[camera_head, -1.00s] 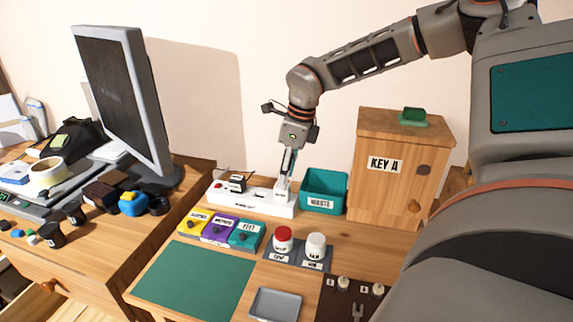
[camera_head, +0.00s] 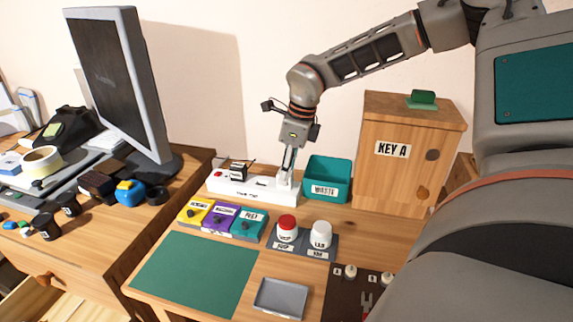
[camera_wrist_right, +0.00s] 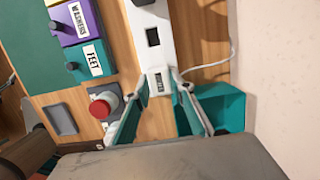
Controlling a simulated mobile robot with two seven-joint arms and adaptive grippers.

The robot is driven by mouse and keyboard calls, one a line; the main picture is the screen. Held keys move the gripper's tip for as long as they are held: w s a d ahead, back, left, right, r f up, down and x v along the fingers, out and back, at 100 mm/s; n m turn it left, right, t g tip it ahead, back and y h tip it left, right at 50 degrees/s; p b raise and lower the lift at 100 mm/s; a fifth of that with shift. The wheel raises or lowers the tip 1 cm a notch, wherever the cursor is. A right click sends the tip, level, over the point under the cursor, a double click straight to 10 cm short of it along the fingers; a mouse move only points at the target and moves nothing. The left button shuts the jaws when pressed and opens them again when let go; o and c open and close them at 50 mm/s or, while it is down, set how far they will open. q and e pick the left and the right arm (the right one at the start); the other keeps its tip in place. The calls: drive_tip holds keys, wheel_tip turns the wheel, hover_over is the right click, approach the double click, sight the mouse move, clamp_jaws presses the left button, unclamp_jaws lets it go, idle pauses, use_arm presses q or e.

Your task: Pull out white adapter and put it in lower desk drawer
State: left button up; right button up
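The white adapter (camera_head: 284,178) sits at the right end of the white power strip (camera_head: 245,193), by the teal waste bin. My right gripper (camera_head: 287,168) reaches down over it from above. In the wrist view the right gripper (camera_wrist_right: 158,92) has its teal-padded fingertips against both sides of the white adapter (camera_wrist_right: 158,78), so it looks shut on it. The adapter still appears to be at the strip. The lower desk drawer (camera_head: 65,305) shows partly at the lower left, apparently pulled out, below a closed drawer with a round knob. My left gripper is not in view.
A black adapter (camera_head: 238,171) is on the strip to the left. The waste bin (camera_head: 327,180) and a wooden key cabinet (camera_head: 405,165) stand to the right. Label boxes (camera_head: 220,217) and two jars (camera_head: 303,232) stand in front. The green mat (camera_head: 195,273) is bare.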

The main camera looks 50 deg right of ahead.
drive_tip(key=shift+r, duration=0.2)
idle(0.4)
drive_tip(key=shift+r, duration=0.5)
drive_tip(key=shift+r, duration=0.5)
drive_tip(key=shift+r+p, duration=0.35)
drive_tip(key=shift+r, duration=1.55)
